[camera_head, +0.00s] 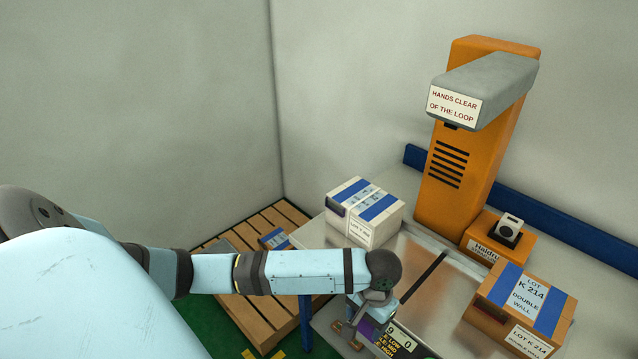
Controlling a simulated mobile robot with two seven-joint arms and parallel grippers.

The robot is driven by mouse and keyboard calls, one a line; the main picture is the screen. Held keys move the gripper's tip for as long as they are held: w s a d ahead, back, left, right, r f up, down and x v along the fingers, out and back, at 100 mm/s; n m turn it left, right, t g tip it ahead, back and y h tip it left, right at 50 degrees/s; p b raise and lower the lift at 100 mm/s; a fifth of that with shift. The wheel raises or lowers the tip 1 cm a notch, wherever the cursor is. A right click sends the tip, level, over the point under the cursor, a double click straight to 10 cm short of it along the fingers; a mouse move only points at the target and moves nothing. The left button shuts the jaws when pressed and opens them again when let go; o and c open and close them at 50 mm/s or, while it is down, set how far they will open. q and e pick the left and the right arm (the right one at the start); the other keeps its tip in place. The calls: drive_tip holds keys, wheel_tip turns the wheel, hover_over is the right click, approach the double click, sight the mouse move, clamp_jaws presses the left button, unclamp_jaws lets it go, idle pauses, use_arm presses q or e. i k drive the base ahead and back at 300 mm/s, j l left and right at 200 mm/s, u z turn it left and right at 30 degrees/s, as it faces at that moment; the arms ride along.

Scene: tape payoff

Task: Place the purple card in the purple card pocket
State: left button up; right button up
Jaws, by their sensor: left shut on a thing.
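My left gripper (348,334) points down at the bottom centre, over the near left part of the metal table. A small purple patch (367,327), which looks like the purple card, shows right beside its fingers and is partly hidden by the gripper. The left gripper is shut on it, as far as this view shows. A dark panel (404,343) with coloured lettering and digits stands just right of the gripper, cut by the lower edge. My right gripper is not in view.
A white box with blue tape (366,211) stands at the table's back left. A cardboard box (520,306) stands at the right. An orange machine (452,165) with a grey overhanging head rises behind. A wooden pallet (251,306) lies left of the table. The metal tabletop (437,299) is mostly clear.

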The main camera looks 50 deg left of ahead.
sight(335, 210)
drive_tip(key=j, duration=1.7)
drive_tip(key=i+u, duration=0.05)
